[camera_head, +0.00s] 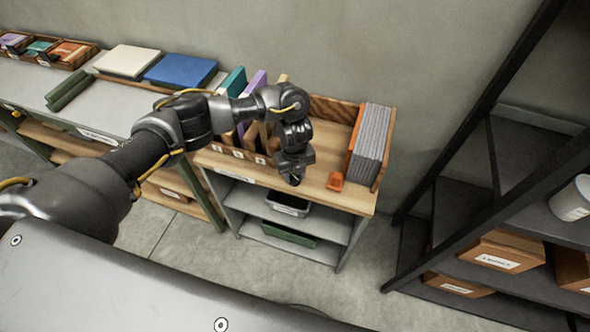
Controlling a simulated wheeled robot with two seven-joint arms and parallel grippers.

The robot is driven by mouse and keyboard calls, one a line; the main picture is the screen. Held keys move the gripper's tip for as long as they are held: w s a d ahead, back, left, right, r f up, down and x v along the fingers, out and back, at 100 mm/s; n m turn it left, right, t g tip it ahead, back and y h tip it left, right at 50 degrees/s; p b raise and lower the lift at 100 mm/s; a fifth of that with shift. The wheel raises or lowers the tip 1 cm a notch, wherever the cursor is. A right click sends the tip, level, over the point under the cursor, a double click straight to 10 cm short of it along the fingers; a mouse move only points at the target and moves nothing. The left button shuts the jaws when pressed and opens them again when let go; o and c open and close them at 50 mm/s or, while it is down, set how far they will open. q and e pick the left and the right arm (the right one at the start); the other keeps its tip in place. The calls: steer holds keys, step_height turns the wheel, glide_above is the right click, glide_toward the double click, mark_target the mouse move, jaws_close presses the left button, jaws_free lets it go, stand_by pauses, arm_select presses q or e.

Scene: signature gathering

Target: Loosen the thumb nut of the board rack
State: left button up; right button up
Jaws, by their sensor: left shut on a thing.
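The board rack (334,108) is a wooden holder on top of a small shelf unit. Upright teal, purple and tan boards stand at its left, and a packed stack of grey boards (372,141) stands at its right behind an orange plate. My left gripper (293,178) points down at the front middle of the rack, left of a small orange piece (336,181). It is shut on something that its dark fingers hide. I cannot make out the thumb nut apart from the gripper. My right gripper is not in view.
The wooden top (350,198) is bare at the front right. A grey bin (287,204) sits on the shelf below. A counter at left holds a blue book (181,70) and a cream book (127,61). A dark rack with boxes (501,252) stands at right.

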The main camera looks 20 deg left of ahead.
mark_target(295, 177)
arm_select(q)
steer(key=n+p, duration=0.2)
steer(key=n, duration=0.1)
steer(key=shift+r, duration=0.2)
steer(key=shift+w+f+n+p, duration=0.1)
steer(key=shift+n+p, duration=0.8)
steer(key=shift+n, duration=0.4)
steer(key=o, duration=1)
steer(key=shift+f, duration=0.1)
steer(key=shift+r, duration=0.5)
step_height(295, 177, up, 10)
steer(key=p, duration=0.2)
